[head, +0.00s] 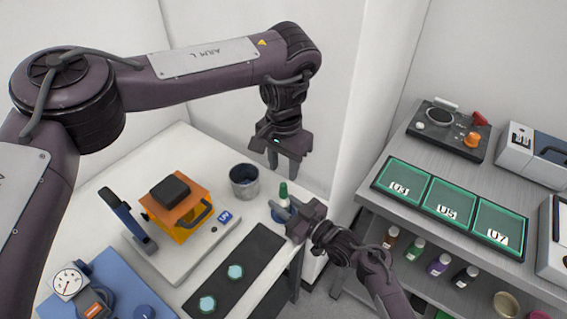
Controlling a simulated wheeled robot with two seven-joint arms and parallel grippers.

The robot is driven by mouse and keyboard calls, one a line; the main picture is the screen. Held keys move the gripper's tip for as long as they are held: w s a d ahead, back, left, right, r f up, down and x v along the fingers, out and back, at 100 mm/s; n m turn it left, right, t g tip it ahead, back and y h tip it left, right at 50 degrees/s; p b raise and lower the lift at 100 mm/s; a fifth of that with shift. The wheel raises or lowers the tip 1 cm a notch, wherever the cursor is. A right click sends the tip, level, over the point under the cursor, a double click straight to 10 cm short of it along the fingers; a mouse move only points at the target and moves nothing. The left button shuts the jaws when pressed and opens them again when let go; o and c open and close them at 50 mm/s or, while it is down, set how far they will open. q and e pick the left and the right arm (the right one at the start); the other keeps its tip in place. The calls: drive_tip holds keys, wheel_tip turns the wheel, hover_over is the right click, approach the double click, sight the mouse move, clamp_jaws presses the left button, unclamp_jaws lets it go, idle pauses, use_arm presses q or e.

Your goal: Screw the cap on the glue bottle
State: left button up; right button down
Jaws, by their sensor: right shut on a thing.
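The glue bottle (283,201) stands upright near the right edge of the white table, pale with a green tapered top (283,188). I cannot tell whether that green part is the cap or the nozzle. A blue round piece (276,213) shows at its base, partly hidden by my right gripper. My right gripper (290,213) comes in from the lower right and is shut on the bottle low on its body. My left gripper (284,167) points down just above the green top, its two fingers apart with nothing seen between them.
A grey metal cup (244,180) stands left of the bottle. An orange instrument (178,215) on a white base and a dark mat (252,254) with two teal discs lie further left and in front. At right, a grey shelf (378,178) holds green-lit trays, with small bottles below.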

sight(283, 184)
use_arm(q)
drive_tip(key=shift+f, duration=4)
clamp_jaws()
